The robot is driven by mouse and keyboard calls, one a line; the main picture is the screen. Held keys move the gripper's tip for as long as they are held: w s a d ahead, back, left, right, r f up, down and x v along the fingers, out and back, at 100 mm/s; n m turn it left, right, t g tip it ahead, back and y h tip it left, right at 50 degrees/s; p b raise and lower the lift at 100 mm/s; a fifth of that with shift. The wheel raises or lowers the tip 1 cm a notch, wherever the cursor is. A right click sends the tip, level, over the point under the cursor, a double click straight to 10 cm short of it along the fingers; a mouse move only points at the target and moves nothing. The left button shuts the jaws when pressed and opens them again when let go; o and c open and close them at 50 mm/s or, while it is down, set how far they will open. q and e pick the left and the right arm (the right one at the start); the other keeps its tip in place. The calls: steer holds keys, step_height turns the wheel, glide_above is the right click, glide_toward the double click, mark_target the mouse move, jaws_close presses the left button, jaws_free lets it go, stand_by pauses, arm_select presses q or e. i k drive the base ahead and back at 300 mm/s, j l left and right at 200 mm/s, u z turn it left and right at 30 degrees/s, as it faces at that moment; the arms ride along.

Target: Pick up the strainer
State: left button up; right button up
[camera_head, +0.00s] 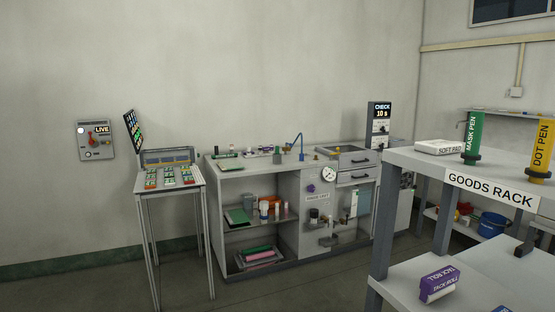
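I cannot pick out a strainer with certainty in the head view. Small items stand on the grey workbench (232,163) and on its shelves, but they are too small to tell apart. A cluster of small dark and metal fittings (315,215) sits on the bench front below a round gauge (329,174). Neither of my grippers is in view.
A grey goods rack (408,157) stands close at right, with a green mask pen (472,137), a yellow dot pen (542,150), a white soft pad (440,147) and a purple roll box (438,284). A small table (167,193) stands left. Floor between is clear.

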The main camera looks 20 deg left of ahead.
mark_target(276, 156)
steer(key=i+j+u, duration=0.5)
steer(key=i+u, duration=0.6)
steer(key=i, duration=0.2)
steer(key=i+j+z, duration=0.2)
steer(key=i, duration=0.45)
steer(key=i+z, duration=0.15)
steer(key=i, duration=0.5)
steer(key=i+l, duration=0.2)
steer(key=i, duration=0.3)
steer(key=i+l+z, duration=0.1)
steer(key=i, duration=0.35)
steer(key=l, duration=0.05)
